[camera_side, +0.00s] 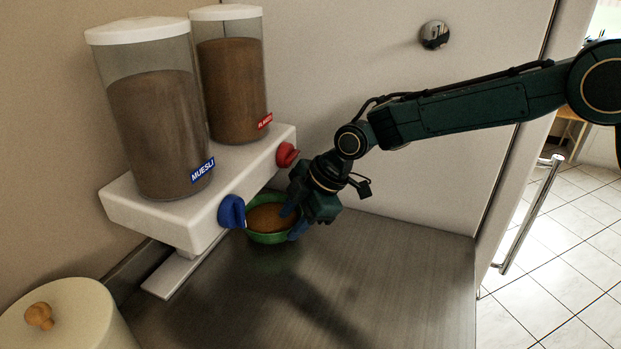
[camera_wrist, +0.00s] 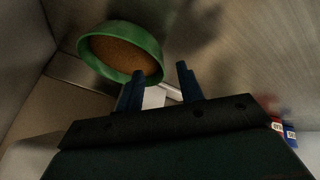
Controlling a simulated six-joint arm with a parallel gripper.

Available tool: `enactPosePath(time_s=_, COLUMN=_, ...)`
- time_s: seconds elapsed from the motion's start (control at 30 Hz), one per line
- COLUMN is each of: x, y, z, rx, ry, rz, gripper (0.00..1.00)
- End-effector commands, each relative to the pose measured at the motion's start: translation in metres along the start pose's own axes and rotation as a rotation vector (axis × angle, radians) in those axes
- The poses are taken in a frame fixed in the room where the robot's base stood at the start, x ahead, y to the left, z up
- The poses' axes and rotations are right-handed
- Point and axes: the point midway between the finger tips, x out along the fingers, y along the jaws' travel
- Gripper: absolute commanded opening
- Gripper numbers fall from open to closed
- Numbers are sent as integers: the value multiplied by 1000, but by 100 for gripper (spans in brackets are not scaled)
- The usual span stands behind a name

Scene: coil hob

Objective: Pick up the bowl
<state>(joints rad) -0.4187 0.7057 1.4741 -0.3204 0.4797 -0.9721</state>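The green bowl (camera_side: 268,239) holds brown food and sits upright on the counter at the foot of the dispenser. My gripper (camera_side: 289,224) is at the bowl's right side, reaching down from the right. Its two blue fingers are apart with nothing gripped. One finger overlaps the food and the other is by the outer wall, so they appear to straddle the rim. In the wrist view the bowl (camera_wrist: 128,31) is at the upper left; the left finger of my gripper (camera_wrist: 159,69) overlaps its rim and the right finger stands clear. Contact cannot be told.
A white dispenser base (camera_side: 150,217) carries a muesli container (camera_side: 160,130) and a second container (camera_side: 232,90), with a blue knob (camera_side: 231,212) close above the bowl and a red knob (camera_side: 287,154). A lidded pot (camera_side: 75,318) stands front left. The counter (camera_side: 390,270) in front is clear.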

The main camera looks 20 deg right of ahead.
Motion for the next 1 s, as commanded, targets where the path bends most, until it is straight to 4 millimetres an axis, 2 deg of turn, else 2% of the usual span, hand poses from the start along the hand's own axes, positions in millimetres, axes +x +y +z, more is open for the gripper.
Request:
enactPosePath(time_s=0.13, x=11, y=0, z=0, rx=0, ry=0, rz=0, gripper=37)
enactPosePath(time_s=0.47, x=15, y=0, z=0, rx=0, ry=0, rz=1, gripper=37)
enactPosePath(time_s=1.0, x=62, y=2, z=1, rx=0, ry=-1, rz=1, gripper=37)
